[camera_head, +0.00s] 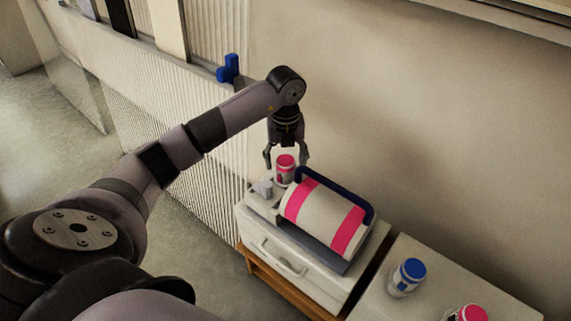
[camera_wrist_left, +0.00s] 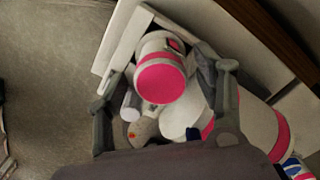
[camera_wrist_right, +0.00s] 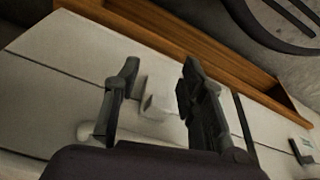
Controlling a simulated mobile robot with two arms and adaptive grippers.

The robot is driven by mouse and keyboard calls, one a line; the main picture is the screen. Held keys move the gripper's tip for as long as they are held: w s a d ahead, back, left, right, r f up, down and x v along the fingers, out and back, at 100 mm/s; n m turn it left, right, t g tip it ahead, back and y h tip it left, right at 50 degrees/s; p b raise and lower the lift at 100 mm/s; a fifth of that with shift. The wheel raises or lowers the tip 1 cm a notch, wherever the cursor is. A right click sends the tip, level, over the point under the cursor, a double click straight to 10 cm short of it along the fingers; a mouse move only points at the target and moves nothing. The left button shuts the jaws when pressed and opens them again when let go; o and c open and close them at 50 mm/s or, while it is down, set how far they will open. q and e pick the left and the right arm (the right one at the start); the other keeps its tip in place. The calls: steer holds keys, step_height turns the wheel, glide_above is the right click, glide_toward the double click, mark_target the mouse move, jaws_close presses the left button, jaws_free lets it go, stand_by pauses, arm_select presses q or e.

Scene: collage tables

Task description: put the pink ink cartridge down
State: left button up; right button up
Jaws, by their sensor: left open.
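The pink ink cartridge (camera_head: 285,168), a white jar with a pink cap, is upright at the back left of the white cabinet (camera_head: 300,290), beside the roller press. Its base is partly hidden in the head view. My left gripper (camera_head: 286,157) is directly above it, with its fingers open on either side. In the left wrist view the cartridge's pink cap (camera_wrist_left: 160,82) lies between the spread fingers (camera_wrist_left: 160,78), with gaps visible at both sides. My right gripper (camera_wrist_right: 160,72) shows only in the right wrist view; its fingers are apart with nothing held between them.
The roller press (camera_head: 322,215) with pink bands and a blue handle stands close beside the cartridge. A blue-capped jar (camera_head: 407,277) and another pink-capped jar (camera_head: 468,314) stand on the right cabinet. A wall rises behind. A small white block (camera_wrist_right: 158,105) shows beyond my right fingers.

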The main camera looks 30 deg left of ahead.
arm_select(q)
step_height(320, 180, up, 10)
steer(key=shift+f+p, duration=0.1)
steer(key=shift+p, duration=0.6)
arm_select(e)
steer(key=f, duration=0.3)
steer(key=s+f, duration=0.1)
steer(key=f, duration=0.1)
steer(key=shift+f, duration=0.15)
